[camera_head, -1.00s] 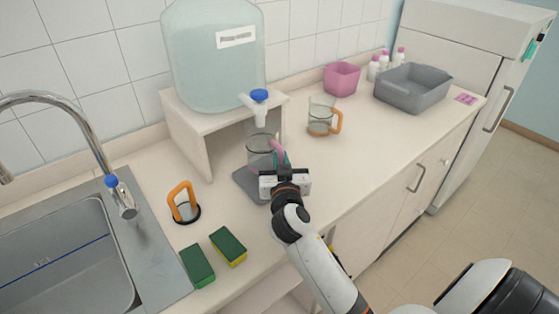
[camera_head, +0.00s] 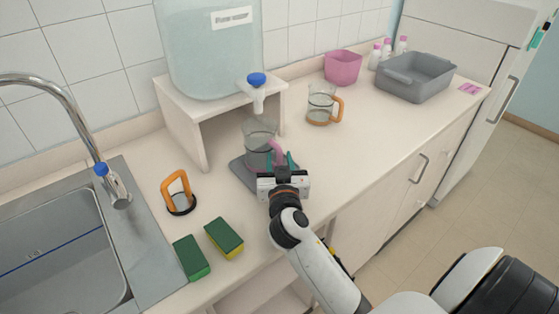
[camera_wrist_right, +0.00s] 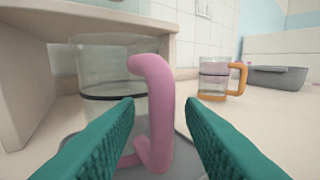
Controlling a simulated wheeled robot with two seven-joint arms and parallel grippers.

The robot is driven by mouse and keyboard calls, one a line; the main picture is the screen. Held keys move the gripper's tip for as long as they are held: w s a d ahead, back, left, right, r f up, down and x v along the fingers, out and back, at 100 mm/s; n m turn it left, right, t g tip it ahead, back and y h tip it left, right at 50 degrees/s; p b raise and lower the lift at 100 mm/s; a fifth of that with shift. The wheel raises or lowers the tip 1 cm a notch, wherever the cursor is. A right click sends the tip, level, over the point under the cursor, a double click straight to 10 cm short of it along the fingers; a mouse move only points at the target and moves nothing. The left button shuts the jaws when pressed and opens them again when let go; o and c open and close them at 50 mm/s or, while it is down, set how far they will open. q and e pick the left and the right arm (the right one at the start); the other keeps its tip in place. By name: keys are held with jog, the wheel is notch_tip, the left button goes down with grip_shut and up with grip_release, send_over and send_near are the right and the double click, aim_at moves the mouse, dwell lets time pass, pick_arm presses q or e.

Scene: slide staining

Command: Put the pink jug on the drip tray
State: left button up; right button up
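The pink jug, a clear jug (camera_head: 257,138) with a pink handle (camera_wrist_right: 160,110), stands upright on the grey drip tray (camera_head: 243,174), under the tap of the big water container. My right gripper (camera_head: 281,162) is at the handle's near side. In the right wrist view its teal fingers (camera_wrist_right: 160,108) are apart, one on each side of the handle, with gaps showing between. The jug's base is partly hidden by the handle and fingers. My left gripper is not in view.
The water container (camera_head: 205,50) with its blue-topped tap (camera_head: 257,85) sits on a stand (camera_head: 190,125). An orange-handled jug (camera_head: 320,105) stands to the right. An orange-handled item (camera_head: 177,195), sponges (camera_head: 224,237) and the sink (camera_head: 60,245) are left.

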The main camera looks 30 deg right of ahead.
jog(key=b+v, duration=0.3)
jog(key=v, duration=0.7)
jog(key=shift+s+a, duration=0.2)
jog(key=shift+s, duration=0.15)
jog(key=shift+s+a+r, duration=0.1)
jog(key=shift+s+a, duration=0.15)
jog(key=shift+s, duration=0.2)
dwell(0.4)
